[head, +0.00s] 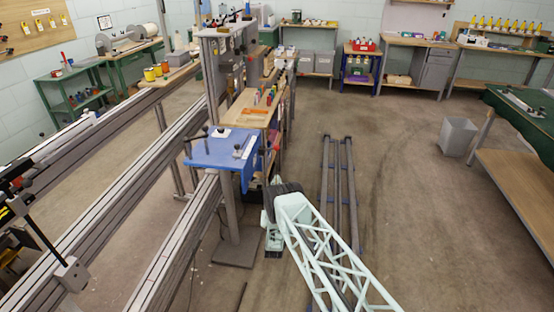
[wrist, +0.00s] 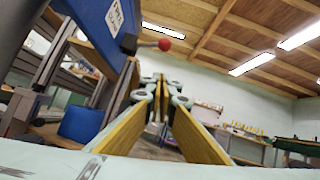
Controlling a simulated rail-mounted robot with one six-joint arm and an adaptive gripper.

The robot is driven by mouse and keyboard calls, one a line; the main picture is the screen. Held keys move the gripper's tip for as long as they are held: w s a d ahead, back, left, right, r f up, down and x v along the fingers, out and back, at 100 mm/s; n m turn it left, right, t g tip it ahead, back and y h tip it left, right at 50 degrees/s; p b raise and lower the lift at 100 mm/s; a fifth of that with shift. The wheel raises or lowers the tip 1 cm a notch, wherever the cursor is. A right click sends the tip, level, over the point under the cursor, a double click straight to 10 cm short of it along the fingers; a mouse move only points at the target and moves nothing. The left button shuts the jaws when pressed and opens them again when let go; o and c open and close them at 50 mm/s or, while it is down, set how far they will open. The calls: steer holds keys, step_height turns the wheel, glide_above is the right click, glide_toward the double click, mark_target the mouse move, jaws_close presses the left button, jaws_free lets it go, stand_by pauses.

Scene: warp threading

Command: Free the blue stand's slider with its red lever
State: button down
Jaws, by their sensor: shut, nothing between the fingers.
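The blue stand (head: 215,150) has a flat blue top on a grey post. It carries dark handles and a pale strip, and I cannot tell which part is the slider. In the wrist view the blue stand's side (wrist: 90,22) fills the upper left and bears a white label. The red lever's ball (wrist: 164,45) sits on a dark rod sticking out to the right from the stand. My gripper (wrist: 157,82) has yellow-faced fingers that meet at the tips. It is shut and empty, with its tips just below the red ball in the picture. Contact is not visible.
Long grey rails (head: 110,200) run along the left of the stand. A wooden bench (head: 250,108) with small coloured items stands behind it. A green-topped table (head: 520,110) is at the right. The floor right of the floor rails is open, apart from a grey bin (head: 458,136).

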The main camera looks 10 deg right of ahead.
mark_target(269, 149)
steer(key=shift+s+a+f, duration=0.15)
steer(key=shift+s+f, duration=0.1)
steer(key=shift+s, duration=0.35)
steer(key=shift+w, duration=0.1)
steer(key=w+d+r+b, duration=0.1)
steer(key=w+r+b, duration=0.2)
steer(key=w+r, duration=0.6)
steer(key=shift+d+r, duration=0.15)
steer(key=shift+d, duration=0.1)
stand_by(0.4)
steer(key=shift+s+r, duration=0.1)
steer(key=shift+r, duration=0.05)
stand_by(0.4)
